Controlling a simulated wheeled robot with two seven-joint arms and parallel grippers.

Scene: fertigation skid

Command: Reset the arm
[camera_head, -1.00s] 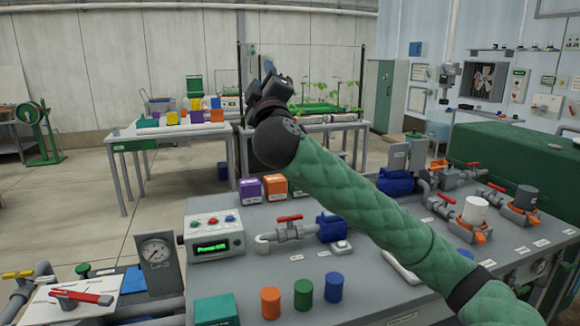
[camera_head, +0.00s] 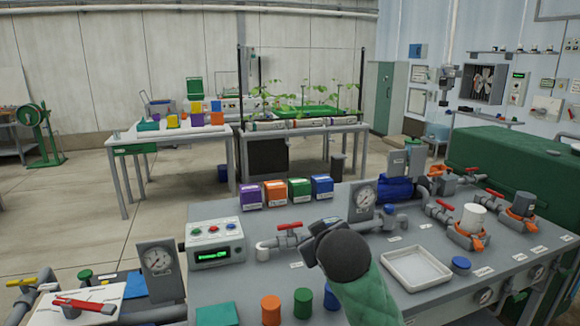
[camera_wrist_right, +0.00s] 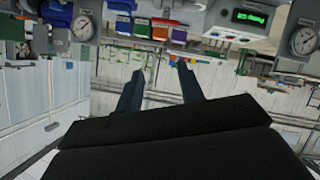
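My right arm, with a green padded sleeve, comes up from the bottom of the head view. Its black gripper (camera_head: 318,236) is over the skid bench (camera_head: 375,295), in front of the red-handled valve (camera_head: 290,227). In the right wrist view the two fingers of the right gripper (camera_wrist_right: 160,68) stand apart with nothing between them. The fingertips are hard to make out in the head view, partly hidden by the wrist. My left arm and gripper are not in view.
A control box (camera_head: 214,243) and a gauge (camera_head: 157,262) stand left of the gripper. Several coloured cylinders (camera_head: 271,308) stand near the front. A white tray (camera_head: 416,268) lies to the right. Small coloured boxes (camera_head: 276,193) and another gauge (camera_head: 363,200) are behind.

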